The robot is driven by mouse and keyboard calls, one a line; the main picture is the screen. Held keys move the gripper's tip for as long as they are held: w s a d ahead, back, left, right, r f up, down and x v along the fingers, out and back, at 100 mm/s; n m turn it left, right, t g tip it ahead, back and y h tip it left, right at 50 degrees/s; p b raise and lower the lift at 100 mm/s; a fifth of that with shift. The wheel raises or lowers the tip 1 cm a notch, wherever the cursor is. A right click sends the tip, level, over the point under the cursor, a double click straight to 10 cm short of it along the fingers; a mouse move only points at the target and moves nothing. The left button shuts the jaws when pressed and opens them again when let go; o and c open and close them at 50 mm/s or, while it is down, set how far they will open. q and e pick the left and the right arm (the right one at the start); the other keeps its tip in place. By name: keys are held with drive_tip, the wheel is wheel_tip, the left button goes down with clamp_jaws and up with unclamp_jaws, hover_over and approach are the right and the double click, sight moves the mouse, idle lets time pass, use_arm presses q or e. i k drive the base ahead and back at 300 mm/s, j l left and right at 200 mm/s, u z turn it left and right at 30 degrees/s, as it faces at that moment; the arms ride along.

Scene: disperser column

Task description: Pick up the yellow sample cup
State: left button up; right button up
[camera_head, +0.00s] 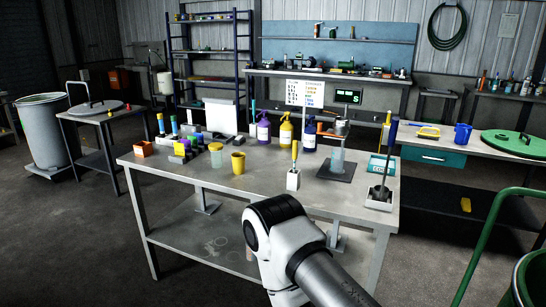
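The yellow sample cup (238,163) stands upright on the grey metal table, near its front edge and left of the middle. A clear container with a yellowish-green lid (216,153) stands just to its left, close beside it. One of my arms reaches in from the bottom of the head view, its white and black joint in front of the table's front edge. No fingers of that arm show. My other arm does not show. Neither gripper can be seen, and nothing is visibly in contact with the cup.
On the table (268,191), purple, yellow and blue bottles (285,133) stand behind the cup. A white holder with a yellow-handled tool (293,178) and a dark plate with a cylinder (336,165) stand to the right. An orange box (143,149) sits far left. Bare tabletop lies right of the cup.

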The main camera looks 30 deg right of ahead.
sight(239, 164)
drive_tip(key=i+l+z, duration=0.45)
drive_tip(key=i, duration=0.3)
drive_tip(key=i+z, duration=0.2)
drive_tip(key=i, duration=0.2)
